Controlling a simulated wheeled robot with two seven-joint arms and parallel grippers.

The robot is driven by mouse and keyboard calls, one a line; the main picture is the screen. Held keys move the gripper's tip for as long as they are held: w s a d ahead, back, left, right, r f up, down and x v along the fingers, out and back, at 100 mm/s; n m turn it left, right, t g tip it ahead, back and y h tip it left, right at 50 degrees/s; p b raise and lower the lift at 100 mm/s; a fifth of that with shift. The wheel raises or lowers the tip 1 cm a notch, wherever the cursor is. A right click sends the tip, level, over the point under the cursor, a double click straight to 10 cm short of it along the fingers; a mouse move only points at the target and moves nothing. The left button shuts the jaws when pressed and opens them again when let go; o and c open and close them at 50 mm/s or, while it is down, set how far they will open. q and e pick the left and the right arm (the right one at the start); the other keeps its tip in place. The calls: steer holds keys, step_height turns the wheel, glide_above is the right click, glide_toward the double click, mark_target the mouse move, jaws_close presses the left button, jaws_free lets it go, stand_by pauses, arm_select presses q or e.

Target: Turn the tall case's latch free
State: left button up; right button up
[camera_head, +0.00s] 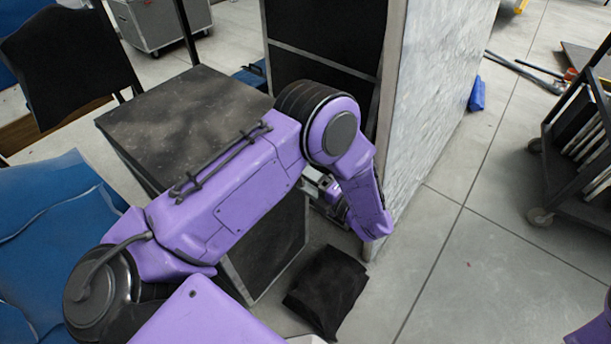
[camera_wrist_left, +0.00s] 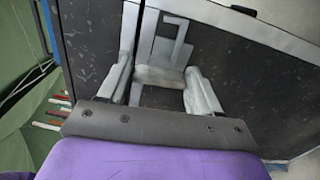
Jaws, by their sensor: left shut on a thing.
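The tall case (camera_head: 322,40) stands upright at the top middle in the head view, with a black face and silver edging. In the left wrist view its dark speckled face (camera_wrist_left: 240,90) fills most of the picture, with pale metal strips. My left gripper (camera_wrist_left: 160,88) is shut on the silver latch (camera_wrist_left: 165,50), one finger on each side of its block. The latch's bent plate shows above the fingers. In the head view my left arm hides the latch and most of the gripper. My right gripper is out of view.
A lower black case (camera_head: 185,115) stands left of the tall case. A black cloth-like bundle (camera_head: 327,288) lies on the floor below my arm. A pale marbled panel (camera_head: 440,80) stands at right.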

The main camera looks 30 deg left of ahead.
arm_select(q)
steer(key=shift+m, duration=0.6)
steer(key=o, duration=1.1)
steer(key=shift+c, duration=0.2)
steer(key=d, duration=1)
steer(key=shift+s+d+b, duration=0.3)
steer(key=shift+s, duration=0.1)
